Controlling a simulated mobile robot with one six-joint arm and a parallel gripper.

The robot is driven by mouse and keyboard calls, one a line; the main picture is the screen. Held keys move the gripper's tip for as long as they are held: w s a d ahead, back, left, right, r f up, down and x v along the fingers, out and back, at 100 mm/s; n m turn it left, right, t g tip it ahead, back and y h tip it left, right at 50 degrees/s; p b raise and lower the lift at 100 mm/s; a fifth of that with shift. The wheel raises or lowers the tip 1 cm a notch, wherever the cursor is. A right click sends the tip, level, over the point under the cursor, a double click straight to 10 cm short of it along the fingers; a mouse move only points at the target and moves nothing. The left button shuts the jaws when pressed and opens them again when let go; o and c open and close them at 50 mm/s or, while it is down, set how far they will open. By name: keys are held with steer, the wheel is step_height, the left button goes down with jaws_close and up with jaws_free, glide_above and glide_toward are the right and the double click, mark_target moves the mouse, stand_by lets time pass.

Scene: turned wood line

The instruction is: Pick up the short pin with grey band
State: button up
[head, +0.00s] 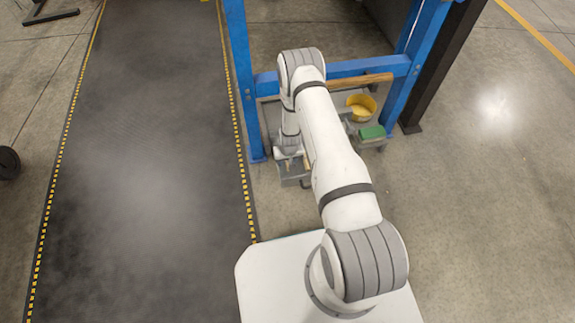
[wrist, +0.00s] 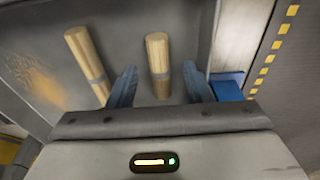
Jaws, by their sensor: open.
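My gripper (wrist: 160,70) is open, with one blue-grey finger on each side of this pin. Gaps show between the pin and both fingers. The pin's near end is close to the gripper's body. A second, longer-looking wooden pin, also with a grey band (wrist: 86,58), lies to the left, outside the fingers.
A blue frame (head: 342,70) stands around the work spot, with a wooden bar (head: 360,82) along it. A yellow bowl (head: 361,108) and a green block (head: 372,132) are to the right. A dark mat with yellow-marked edges (head: 150,170) lies left.

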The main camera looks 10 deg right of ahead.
steer(key=shift+f, duration=0.25)
jaws_close()
steer(key=shift+r, duration=0.1)
stand_by(0.3)
